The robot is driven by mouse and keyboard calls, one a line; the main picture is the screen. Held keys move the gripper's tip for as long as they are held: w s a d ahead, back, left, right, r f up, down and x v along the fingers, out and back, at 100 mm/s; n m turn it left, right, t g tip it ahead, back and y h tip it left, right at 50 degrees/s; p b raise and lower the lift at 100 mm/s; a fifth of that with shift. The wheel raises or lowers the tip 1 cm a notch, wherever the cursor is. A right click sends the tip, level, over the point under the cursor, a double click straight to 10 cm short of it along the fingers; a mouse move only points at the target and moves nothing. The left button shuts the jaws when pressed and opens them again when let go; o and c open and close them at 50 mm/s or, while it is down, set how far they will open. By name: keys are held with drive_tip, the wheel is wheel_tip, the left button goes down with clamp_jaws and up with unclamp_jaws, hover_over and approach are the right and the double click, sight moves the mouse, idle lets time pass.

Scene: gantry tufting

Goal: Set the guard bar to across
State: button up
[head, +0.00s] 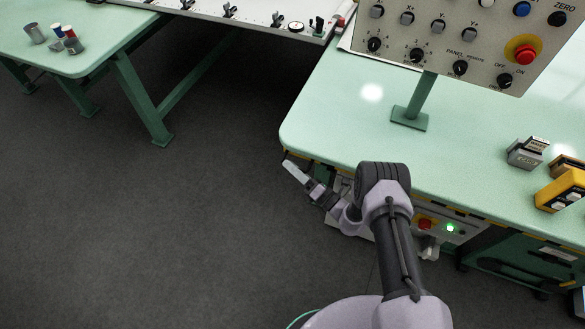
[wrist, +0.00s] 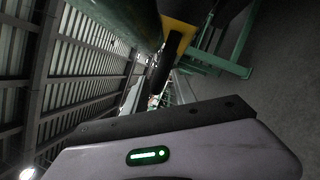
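I cannot pick out the guard bar with certainty in either view. My gripper (head: 294,170) is beside the front left corner of the green-topped table (head: 330,130), just off its front edge; its finger gap does not show. In the wrist view a dark rounded bar (wrist: 160,68) stands near a yellow bracket (wrist: 180,36), beside a thick green post (wrist: 130,18). I cannot tell whether either is part of the guard bar. A pale casing with a green light (wrist: 148,155) fills the lower part of that view.
A control panel (head: 440,45) with knobs and a red button stands on the table. Grey (head: 527,152) and yellow (head: 562,190) boxes sit at the right. Another green table (head: 95,35) with small cups stands at the far left. The floor (head: 130,230) at left is clear.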

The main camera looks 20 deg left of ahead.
clamp_jaws()
idle(1.4)
